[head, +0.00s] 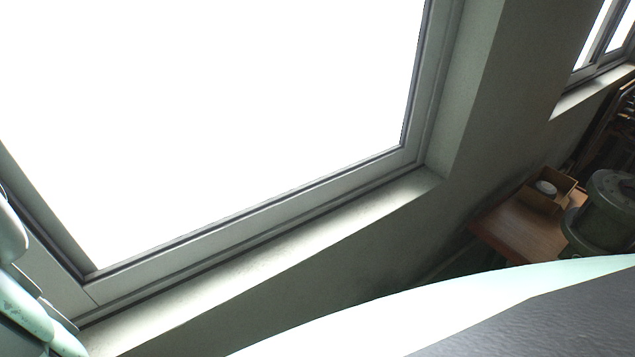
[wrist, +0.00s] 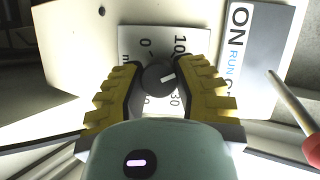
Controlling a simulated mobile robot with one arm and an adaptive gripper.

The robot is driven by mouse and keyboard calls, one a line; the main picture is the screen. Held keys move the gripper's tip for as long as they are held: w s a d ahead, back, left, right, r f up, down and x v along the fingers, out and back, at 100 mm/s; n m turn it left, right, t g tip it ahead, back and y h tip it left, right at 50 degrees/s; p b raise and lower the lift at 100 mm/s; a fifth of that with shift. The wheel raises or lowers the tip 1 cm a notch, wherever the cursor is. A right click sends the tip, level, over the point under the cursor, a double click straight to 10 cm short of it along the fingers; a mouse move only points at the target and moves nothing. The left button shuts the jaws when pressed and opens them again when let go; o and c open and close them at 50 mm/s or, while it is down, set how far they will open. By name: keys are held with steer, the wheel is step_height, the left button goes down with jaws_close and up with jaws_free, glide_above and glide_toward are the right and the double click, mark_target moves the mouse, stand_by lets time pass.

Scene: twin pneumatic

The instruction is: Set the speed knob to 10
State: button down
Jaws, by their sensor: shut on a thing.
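The speed knob (wrist: 158,76) is a dark round knob with a short white pointer mark, in the middle of the wrist view. It sits on a white scale plate (wrist: 141,38). A 0 shows at the plate's upper left, a 10 at its upper right and a 30 at the right, partly covered by my finger. The pointer mark points right and slightly up, roughly between the 10 and the 30. My gripper (wrist: 161,72) has yellow ridged fingers, shut on the knob from both sides. The head view shows neither knob nor gripper.
Right of the plate is a label (wrist: 238,50) reading ON and RUN. In the head view are a large window with a sill (head: 270,265), a wooden table (head: 515,235), an open box (head: 545,192) and a green machine (head: 603,215).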

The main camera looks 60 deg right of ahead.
steer(key=n+h+b, duration=0.1)
steer(key=n+b, duration=0.2)
steer(key=shift+s+a+f, duration=0.1)
steer(key=shift+f, duration=0.05)
steer(key=shift+n+h+b, duration=0.6)
steer(key=shift+n+b, duration=0.05)
steer(key=shift+n, duration=0.45)
steer(key=shift+t, duration=0.3)
steer(key=c, duration=0.6)
jaws_free()
steer(key=shift+c, duration=0.2)
steer(key=shift+r, duration=0.2)
